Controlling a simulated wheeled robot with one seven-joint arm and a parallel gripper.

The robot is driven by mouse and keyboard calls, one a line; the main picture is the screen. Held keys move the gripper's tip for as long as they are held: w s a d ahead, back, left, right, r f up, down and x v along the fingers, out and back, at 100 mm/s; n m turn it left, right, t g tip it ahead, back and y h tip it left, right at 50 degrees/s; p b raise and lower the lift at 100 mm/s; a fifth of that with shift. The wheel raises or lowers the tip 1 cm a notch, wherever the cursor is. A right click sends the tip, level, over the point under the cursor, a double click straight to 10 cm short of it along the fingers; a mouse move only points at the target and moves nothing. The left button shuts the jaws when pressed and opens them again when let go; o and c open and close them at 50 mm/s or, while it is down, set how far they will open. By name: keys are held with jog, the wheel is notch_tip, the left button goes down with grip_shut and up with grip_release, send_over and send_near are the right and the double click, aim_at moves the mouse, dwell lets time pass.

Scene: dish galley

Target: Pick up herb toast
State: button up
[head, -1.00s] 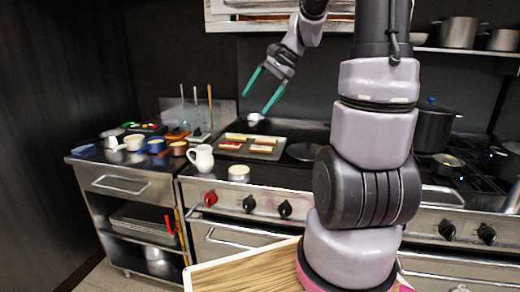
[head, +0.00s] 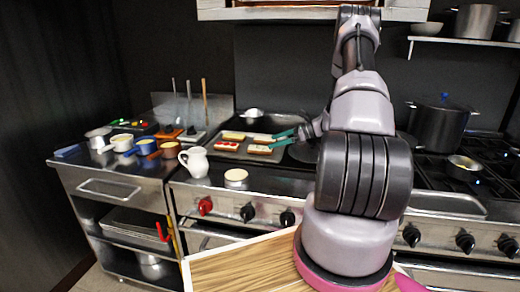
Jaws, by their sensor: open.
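A dark tray (head: 215,153) on the stove top holds several toast pieces. One has a yellow top (head: 233,135) at the back left, and one has a red and white top (head: 226,146) at the front left. A toast with green on it (head: 262,140) lies at the back right, and a reddish-brown one (head: 259,150) at the front right. The pieces are too small to tell surely which is the herb toast. My gripper (head: 272,141) is open, its teal fingers pointing left at the right-hand toasts. I cannot tell whether it touches them.
A white jug (head: 194,161) and a small pale round dish (head: 236,175) stand in front of the tray. A metal bowl (head: 252,114) is behind it. Several cups and utensils crowd the left counter. Pots (head: 438,122) stand to the right, beyond my arm.

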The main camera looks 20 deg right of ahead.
aim_at(256, 147)
jog(key=x, duration=0.9)
jog(key=shift+w+a+f, duration=0.15)
jog(key=shift+a+f, duration=0.05)
jog(key=shift+f, duration=0.15)
jog(key=c, duration=1.4)
